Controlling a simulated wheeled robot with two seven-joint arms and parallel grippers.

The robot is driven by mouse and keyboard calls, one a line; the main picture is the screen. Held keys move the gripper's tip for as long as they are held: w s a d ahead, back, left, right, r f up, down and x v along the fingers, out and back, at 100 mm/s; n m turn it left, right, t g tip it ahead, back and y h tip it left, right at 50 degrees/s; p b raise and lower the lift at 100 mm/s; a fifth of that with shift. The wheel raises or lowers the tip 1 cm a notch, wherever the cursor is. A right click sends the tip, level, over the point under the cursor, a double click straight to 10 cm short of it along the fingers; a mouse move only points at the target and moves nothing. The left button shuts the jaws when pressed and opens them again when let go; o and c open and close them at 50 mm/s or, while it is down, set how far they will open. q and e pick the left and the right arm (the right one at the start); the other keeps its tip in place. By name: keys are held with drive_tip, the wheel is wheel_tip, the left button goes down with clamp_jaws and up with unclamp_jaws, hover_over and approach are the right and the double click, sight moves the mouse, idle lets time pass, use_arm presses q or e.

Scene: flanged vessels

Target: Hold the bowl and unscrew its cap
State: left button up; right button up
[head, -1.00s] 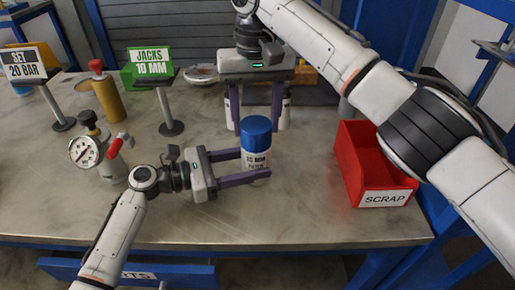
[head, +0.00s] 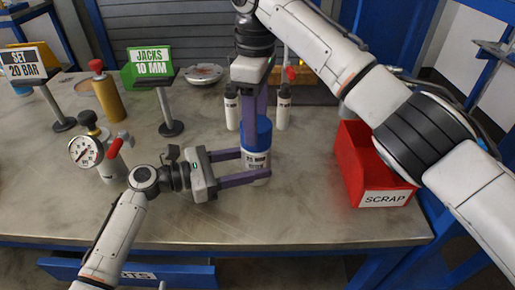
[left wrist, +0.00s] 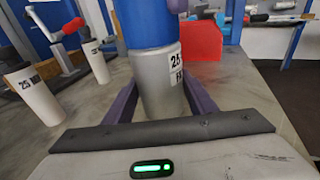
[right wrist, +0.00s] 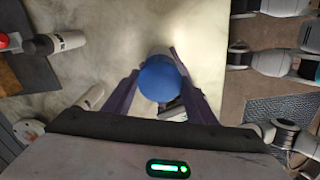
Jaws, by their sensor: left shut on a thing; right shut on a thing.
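The bowl is a pale grey cylinder with a printed label (head: 257,161), upright on the bench near the middle. Its blue cap (head: 263,132) sits on top. My left gripper (head: 264,163) is shut on the bowl's body from the left. In the left wrist view the grey body (left wrist: 160,88) stands between the fingers under the blue cap (left wrist: 147,22). My right gripper (head: 256,118) reaches down from above and is shut on the cap. In the right wrist view the cap's round top (right wrist: 160,78) lies between the fingertips.
A red SCRAP bin (head: 352,170) stands to the right. Several small bottles (head: 283,108) stand behind the bowl. A pressure gauge (head: 87,151), a yellow cylinder (head: 107,97) and a green JACKS sign (head: 149,68) stand to the left. The bench front is clear.

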drive_tip(key=o, duration=1.2)
drive_tip(key=shift+c, duration=0.2)
drive_tip(key=m, duration=0.7)
drive_tip(key=shift+m, duration=0.4)
drive_tip(key=m, duration=0.9)
drive_tip(key=shift+c, duration=0.2)
